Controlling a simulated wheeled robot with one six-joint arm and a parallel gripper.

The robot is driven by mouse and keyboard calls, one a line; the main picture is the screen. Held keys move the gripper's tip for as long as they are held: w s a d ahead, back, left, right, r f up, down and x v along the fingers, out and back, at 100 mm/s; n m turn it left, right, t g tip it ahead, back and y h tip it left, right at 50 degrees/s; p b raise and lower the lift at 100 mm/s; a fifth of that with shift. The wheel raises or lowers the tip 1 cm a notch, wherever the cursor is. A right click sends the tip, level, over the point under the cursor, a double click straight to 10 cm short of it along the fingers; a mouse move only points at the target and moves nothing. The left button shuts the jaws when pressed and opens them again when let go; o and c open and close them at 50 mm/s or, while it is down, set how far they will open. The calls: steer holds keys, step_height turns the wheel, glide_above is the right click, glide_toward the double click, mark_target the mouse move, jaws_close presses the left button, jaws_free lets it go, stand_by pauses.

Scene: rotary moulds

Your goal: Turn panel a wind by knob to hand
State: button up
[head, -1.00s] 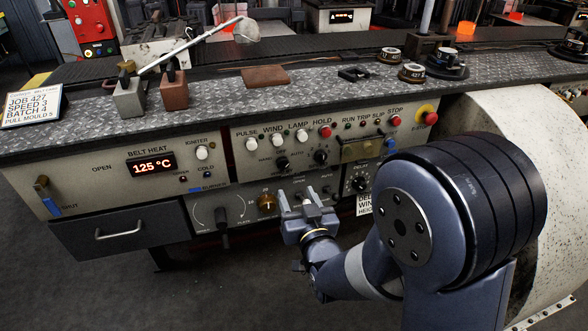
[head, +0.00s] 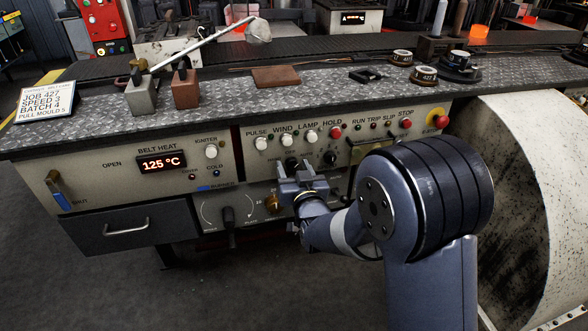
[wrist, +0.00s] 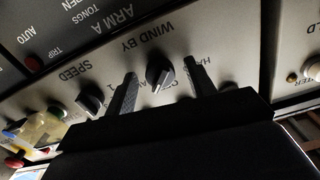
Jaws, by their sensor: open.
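The WIND BY knob (wrist: 158,72) is a black selector with a raised bar grip. In the wrist view its label reads upside down, with a partly hidden HAND mark to its right. In the head view the knob (head: 291,163) shows just above my gripper (head: 296,172), on the upper grey panel (head: 245,157). My gripper is open. In the wrist view its two dark fingers (wrist: 160,70) stand on either side of the knob, with gaps showing. I cannot tell how close the tips are to the panel face or exactly where the knob points.
The SPEED knob (wrist: 89,101) is close to the left finger in the wrist view. White push buttons (head: 260,143) sit above in the head view. A brass knob (head: 272,204) and a black lever (head: 229,225) are lower down. A pale drum (head: 510,150) stands at the right.

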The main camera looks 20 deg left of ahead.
steer(key=c, duration=1)
steer(key=shift+n+b, duration=0.4)
steer(key=shift+b, duration=0.1)
steer(key=shift+f+n+b, duration=0.15)
steer(key=shift+n+b, duration=0.85)
steer(key=n+b, duration=0.4)
steer(key=n, duration=0.2)
steer(key=n+b, duration=0.1)
steer(key=n, duration=0.3)
steer(key=shift+n, duration=0.4)
steer(key=n+b, duration=0.1)
steer(key=n, duration=0.3)
steer(key=shift+r, duration=0.2)
steer(key=shift+n, duration=0.3)
